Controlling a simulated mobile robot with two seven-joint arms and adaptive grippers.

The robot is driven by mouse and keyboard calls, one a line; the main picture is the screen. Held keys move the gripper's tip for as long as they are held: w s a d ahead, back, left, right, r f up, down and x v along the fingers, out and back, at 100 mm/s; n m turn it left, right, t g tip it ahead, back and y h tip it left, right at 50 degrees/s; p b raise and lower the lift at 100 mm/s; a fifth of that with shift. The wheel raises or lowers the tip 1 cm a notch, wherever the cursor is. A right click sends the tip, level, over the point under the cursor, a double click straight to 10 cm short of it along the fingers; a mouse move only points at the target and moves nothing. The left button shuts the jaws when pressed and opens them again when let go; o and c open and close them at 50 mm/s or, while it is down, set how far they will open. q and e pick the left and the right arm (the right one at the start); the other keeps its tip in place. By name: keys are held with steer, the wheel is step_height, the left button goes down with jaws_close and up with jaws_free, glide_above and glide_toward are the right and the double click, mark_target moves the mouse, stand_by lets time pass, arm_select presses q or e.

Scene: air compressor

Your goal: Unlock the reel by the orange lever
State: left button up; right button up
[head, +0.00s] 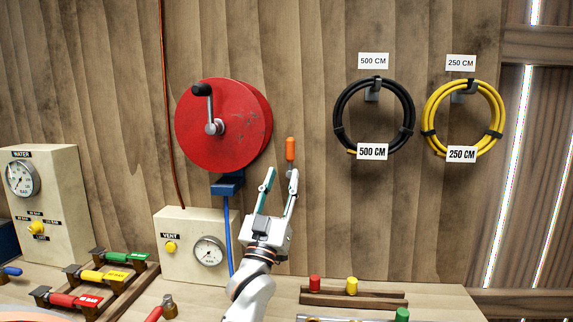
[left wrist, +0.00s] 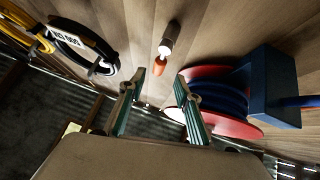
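The red reel (head: 245,115) with its crank (head: 207,110) is mounted on the wooden wall. The orange lever (head: 290,149) sticks out from the wall at the reel's lower right. In the left wrist view the orange lever (left wrist: 160,65) has a pale cylinder behind it, and the reel (left wrist: 245,125) is to its right. My left gripper (head: 280,178) is open and empty, just below the lever in the head view. In the left wrist view its two fingers (left wrist: 160,82) are spread, with the lever beyond the gap between the tips. My right gripper is not in view.
A blue block (head: 227,184) with a blue hose (head: 227,230) hangs under the reel. A vent box with a gauge (head: 180,225) stands left of my left gripper. Black (head: 343,110) and yellow (head: 430,110) hose coils hang at the right.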

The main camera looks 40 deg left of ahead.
arm_select(q)
steer(key=shift+v, duration=1.5)
steer(key=shift+s, duration=0.1)
